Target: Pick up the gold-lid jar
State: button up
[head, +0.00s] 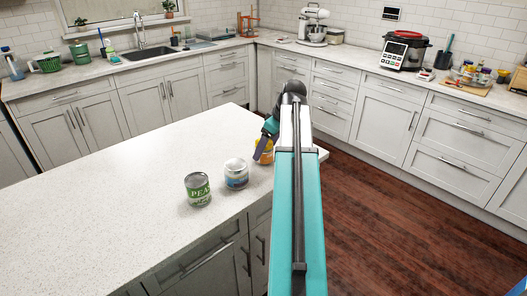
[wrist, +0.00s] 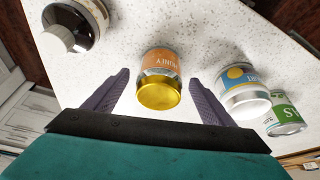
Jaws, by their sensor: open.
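The gold-lid jar (wrist: 158,62) has an orange label that reads HONEY and stands on the white speckled counter. In the wrist view its gold lid (wrist: 158,95) faces me. My gripper (wrist: 158,84) is open, with one dark finger on each side of the jar and a gap showing on both sides. In the head view the jar (head: 264,153) is partly hidden by my gripper (head: 265,142), near the island's far right edge.
A white-lidded yogurt jar (wrist: 238,82) stands right of the honey jar, with a green-labelled peas can (wrist: 284,118) beyond it. In the head view, the island counter (head: 110,200) is clear left of the cans.

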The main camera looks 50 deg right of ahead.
jog(key=shift+x, duration=1.5)
jog(key=c, duration=1.2)
jog(key=shift+r, duration=0.1)
jog(key=shift+c, duration=0.2)
jog(key=shift+d+r, duration=0.1)
jog(key=shift+r, duration=1.45)
jog(key=shift+s+r+b, duration=0.1)
jog(key=shift+s+b, duration=0.1)
jog(key=shift+b, duration=0.1)
jog(key=s+a+b, duration=0.1)
jog(key=s+a, duration=0.1)
jog(key=s, duration=0.5)
jog(key=s+a+r+b, duration=0.1)
jog(key=s+a, duration=0.1)
jog(key=s, duration=0.6)
jog(key=shift+a+r, duration=0.25)
jog(key=shift+a, duration=0.05)
